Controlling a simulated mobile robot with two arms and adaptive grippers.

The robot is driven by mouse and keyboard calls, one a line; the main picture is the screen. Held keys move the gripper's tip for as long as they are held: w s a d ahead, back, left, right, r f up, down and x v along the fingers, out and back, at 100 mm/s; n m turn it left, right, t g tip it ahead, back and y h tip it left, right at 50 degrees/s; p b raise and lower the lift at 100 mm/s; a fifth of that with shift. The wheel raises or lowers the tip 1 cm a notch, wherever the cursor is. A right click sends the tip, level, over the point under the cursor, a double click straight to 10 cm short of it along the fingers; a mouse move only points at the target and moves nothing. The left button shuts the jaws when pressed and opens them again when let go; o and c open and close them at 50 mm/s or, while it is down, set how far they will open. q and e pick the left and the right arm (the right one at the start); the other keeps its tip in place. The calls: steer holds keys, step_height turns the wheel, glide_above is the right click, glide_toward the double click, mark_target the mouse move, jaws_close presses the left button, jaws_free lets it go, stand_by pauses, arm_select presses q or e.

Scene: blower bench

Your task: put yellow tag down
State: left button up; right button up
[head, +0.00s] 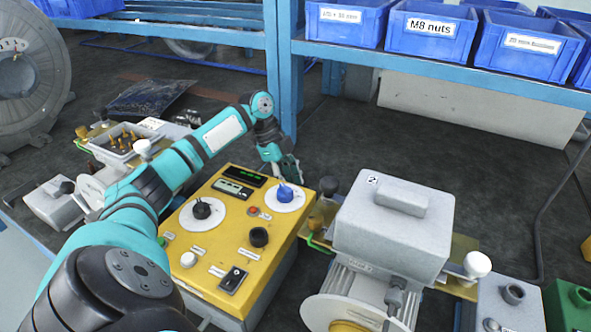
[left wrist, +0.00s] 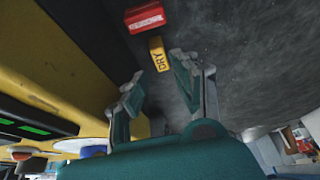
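The yellow tag (left wrist: 158,54), marked DRY, shows in the left wrist view just past my fingertips. It appears to lie on the dark bench top, apart from both fingers. My left gripper (left wrist: 156,77) is open, with an empty gap between its fingers. In the head view my left gripper (head: 289,172) reaches down behind the yellow control box (head: 230,235), at its far right corner. I cannot make out the tag in the head view. My right gripper is not in view.
A red tag (left wrist: 145,17) lies just beyond the yellow one. The yellow box's side stands close to my left fingers. A grey machine (head: 390,225) stands right of the box. Blue bins (head: 432,32) line the shelf. The dark bench (head: 430,140) behind the machine is largely clear.

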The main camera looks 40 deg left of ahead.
arm_select(q)
steer(key=v, duration=0.5)
steer(key=shift+a+r, duration=0.1)
steer(key=shift+r, duration=0.2)
